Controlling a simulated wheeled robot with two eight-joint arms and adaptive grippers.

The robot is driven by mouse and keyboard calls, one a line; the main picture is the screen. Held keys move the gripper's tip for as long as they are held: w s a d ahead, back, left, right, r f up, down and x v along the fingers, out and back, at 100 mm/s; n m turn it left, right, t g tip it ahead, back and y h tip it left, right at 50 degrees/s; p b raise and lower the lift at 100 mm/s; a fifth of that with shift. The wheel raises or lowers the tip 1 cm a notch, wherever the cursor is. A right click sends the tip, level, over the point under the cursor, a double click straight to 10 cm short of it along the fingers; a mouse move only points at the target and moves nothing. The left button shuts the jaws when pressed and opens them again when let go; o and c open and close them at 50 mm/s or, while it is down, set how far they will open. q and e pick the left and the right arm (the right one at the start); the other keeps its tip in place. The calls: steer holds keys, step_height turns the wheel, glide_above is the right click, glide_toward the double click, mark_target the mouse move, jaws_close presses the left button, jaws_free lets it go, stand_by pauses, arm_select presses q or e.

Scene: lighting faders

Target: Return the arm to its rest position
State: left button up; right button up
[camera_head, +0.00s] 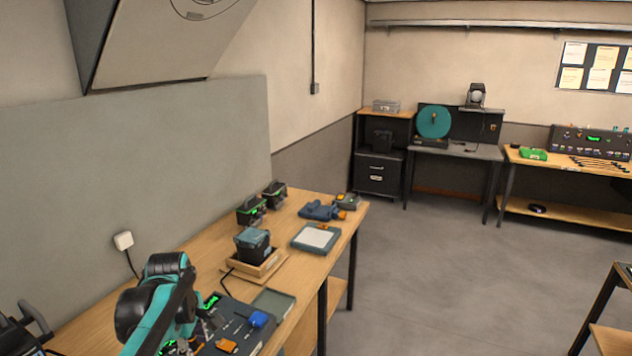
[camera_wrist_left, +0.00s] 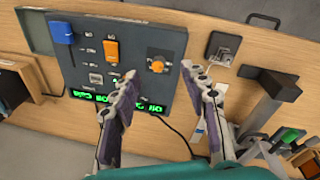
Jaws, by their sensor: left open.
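My left arm reaches in at the bottom left of the head view, over the near end of the wooden bench. In the left wrist view my left gripper (camera_wrist_left: 159,72) has its two fingers spread, with nothing between them. Its fingertips are over or near the lower right part of a dark grey control panel (camera_wrist_left: 75,88). The panel carries a blue fader cap (camera_wrist_left: 62,32), an orange fader cap (camera_wrist_left: 111,50) and an orange knob (camera_wrist_left: 157,66). In the head view the panel (camera_head: 238,312) is partly hidden by my arm. My right gripper is in neither view.
The bench (camera_head: 336,225) also holds a wooden tray (camera_head: 268,268) with a dark device, a flat teal-edged pad (camera_head: 316,238) and a blue tool (camera_head: 318,210). A wall (camera_head: 150,180) runs along its back. Floor (camera_head: 430,275) to the right is open.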

arm_select(q)
steer(key=s+d+f+m+t+b, duration=0.1)
steer(key=s+d+f+m+t, duration=0.1)
steer(key=s+d+m, duration=0.3)
steer(key=s+d+f+m+t+b, duration=0.1)
steer(key=s+d+f+m+t, duration=0.2)
steer(key=s+d+m, duration=0.3)
steer(key=s+f+m, duration=0.1)
steer(key=s+m, duration=0.3)
steer(key=m, duration=0.2)
steer(key=shift+s+f+m+t+b, duration=0.15)
steer(key=shift+s+m+t+b, duration=0.05)
steer(key=shift+m+t+b, duration=0.15)
